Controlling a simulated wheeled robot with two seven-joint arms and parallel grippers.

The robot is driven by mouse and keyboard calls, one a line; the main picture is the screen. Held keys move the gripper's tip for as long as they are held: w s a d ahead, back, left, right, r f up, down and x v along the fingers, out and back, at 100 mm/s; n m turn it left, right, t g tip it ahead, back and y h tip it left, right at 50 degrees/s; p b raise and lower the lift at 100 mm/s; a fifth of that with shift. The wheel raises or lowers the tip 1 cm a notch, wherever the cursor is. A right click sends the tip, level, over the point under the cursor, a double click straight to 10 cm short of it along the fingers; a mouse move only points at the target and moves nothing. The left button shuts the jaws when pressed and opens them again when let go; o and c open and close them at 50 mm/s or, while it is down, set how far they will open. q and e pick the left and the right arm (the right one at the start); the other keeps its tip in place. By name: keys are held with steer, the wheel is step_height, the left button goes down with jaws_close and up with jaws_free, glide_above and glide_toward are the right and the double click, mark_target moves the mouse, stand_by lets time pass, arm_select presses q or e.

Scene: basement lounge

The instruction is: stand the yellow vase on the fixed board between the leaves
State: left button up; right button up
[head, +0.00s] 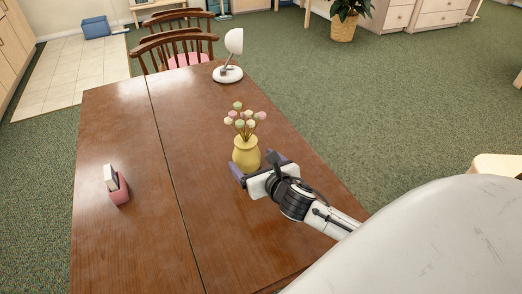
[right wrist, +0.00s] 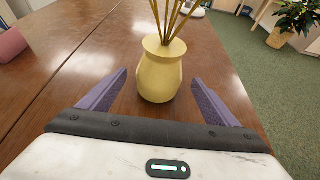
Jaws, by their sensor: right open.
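The yellow vase (head: 246,154) stands upright on the brown wooden table (head: 112,235), to the right of the dark seam that runs along the tabletop. It holds several pale flowers on thin stems. My right gripper (head: 254,170) is open at the near side of the vase. In the right wrist view the vase (right wrist: 160,76) stands between the two purple fingers (right wrist: 158,88), with a gap on each side. Only one seam shows clearly, so I cannot tell for sure which board the vase is on. My left gripper is not in view.
A pink holder (head: 119,190) with a pale item in it stands on the board left of the seam. A white lamp (head: 229,73) stands at the far end. Wooden chairs (head: 178,48) are behind the table. The tabletop around the seam is clear.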

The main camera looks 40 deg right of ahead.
steer(key=v, duration=0.6)
steer(key=shift+s, duration=0.15)
